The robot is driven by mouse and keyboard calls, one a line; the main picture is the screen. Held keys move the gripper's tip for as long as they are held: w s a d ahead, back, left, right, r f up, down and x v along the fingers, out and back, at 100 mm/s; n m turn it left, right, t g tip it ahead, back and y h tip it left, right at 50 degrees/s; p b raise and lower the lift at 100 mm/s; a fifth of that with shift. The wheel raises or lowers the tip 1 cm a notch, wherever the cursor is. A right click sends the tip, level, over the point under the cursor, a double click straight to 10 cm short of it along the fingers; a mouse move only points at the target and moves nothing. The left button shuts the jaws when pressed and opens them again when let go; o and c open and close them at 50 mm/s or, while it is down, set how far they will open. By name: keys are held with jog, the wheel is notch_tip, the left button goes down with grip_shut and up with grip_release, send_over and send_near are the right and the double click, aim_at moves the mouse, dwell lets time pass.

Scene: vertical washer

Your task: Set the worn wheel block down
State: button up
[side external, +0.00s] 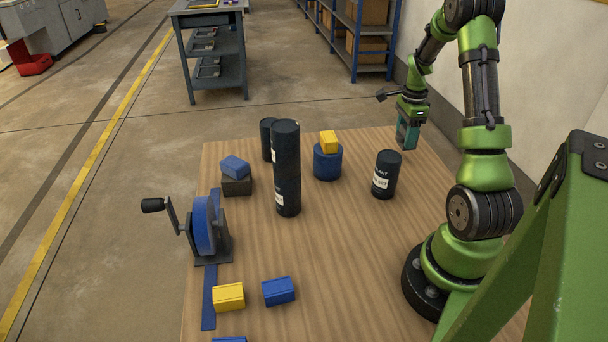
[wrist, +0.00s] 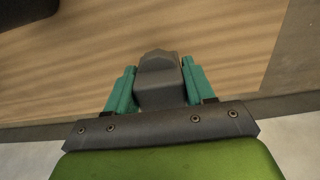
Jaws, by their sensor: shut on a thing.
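A grey block (wrist: 158,82) is between the two teal fingers of my gripper (wrist: 155,90) in the wrist view, with its far end sticking out past the fingertips. I take it for the worn wheel block. In the side view my gripper (side external: 407,136) points down near the back right edge of the wooden table (side external: 330,255), beyond the black canister. The block is hard to make out there. The wrist view shows bare wood and the table edge below. I cannot tell the exact gap to the wood.
A black labelled canister (side external: 386,174) stands nearest my gripper. A tall black cylinder (side external: 287,168), a blue round stand with a yellow block (side external: 328,141), and a dark box with a blue block (side external: 235,166) stand further left. A cranked blue wheel (side external: 204,225) is at the left edge.

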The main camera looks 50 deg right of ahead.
aim_at(403, 143)
jog(key=shift+w+d+f, duration=0.15)
jog(key=shift+d+f, duration=0.1)
jog(key=shift+f, duration=1.55)
jog(key=shift+f, duration=0.2)
jog(key=o, duration=1.1)
